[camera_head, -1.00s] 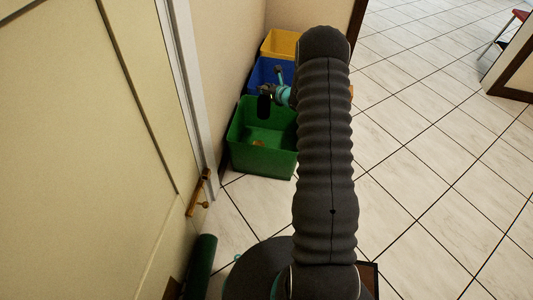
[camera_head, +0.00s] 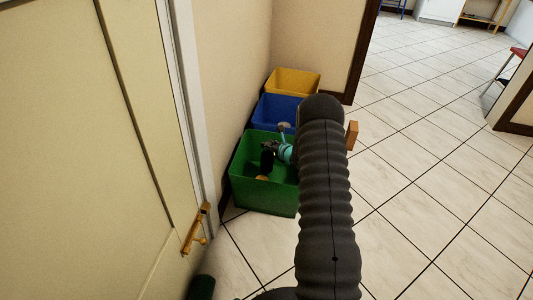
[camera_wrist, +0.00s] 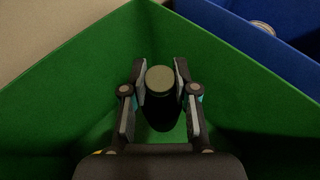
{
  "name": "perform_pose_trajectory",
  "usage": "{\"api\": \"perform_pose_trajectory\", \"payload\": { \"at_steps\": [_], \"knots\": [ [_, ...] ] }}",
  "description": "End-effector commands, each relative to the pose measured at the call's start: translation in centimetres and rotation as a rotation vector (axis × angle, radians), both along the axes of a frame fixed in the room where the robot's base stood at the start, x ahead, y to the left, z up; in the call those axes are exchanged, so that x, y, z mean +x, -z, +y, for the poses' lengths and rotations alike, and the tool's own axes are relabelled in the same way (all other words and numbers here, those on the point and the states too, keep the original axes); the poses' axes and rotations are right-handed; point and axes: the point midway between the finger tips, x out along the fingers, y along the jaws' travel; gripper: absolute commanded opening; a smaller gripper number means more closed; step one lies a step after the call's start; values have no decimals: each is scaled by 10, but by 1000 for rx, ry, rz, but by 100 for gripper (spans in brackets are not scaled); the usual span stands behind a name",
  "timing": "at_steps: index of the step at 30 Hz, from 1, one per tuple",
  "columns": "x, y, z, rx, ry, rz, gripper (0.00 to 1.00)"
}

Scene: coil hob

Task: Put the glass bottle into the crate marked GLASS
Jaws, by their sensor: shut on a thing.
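A dark bottle (camera_wrist: 161,108) with a dull olive round top stands between the two fingers of my gripper (camera_wrist: 161,70) in the wrist view. My gripper is shut on it. In the head view the dark bottle (camera_head: 267,160) hangs upright at the mouth of the green crate (camera_head: 262,196). In the wrist view the green crate's walls (camera_wrist: 60,100) surround the bottle and fingers. I cannot tell how far the bottle's lower end is from the crate floor. No marking shows on the crate in these views.
A blue crate (camera_head: 268,106) adjoins the green one, with a yellow crate (camera_head: 293,81) beyond it. A small round thing shows in the blue crate (camera_wrist: 262,27). A small orange-brown thing (camera_head: 262,178) lies in the green crate. Wall and door (camera_head: 100,150) are close at left; tiled floor (camera_head: 430,180) is clear at right.

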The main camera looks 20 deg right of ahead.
Motion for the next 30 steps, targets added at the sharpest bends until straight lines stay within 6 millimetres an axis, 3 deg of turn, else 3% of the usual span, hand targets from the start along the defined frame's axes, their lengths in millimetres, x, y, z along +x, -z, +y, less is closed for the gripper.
{"api": "perform_pose_trajectory", "payload": {
  "at_steps": [7, 19, 20, 22, 30],
  "knots": [
    [0, 32, 0, 0, -1, 1, 0],
    [0, 36, -1, 0, 0, 0, 0],
    [0, 36, -1, 0, 0, 0, 34],
    [0, 36, -1, 0, 0, 1, 51],
    [0, 36, -1, 0, 0, 1, 54]
  ]
}}
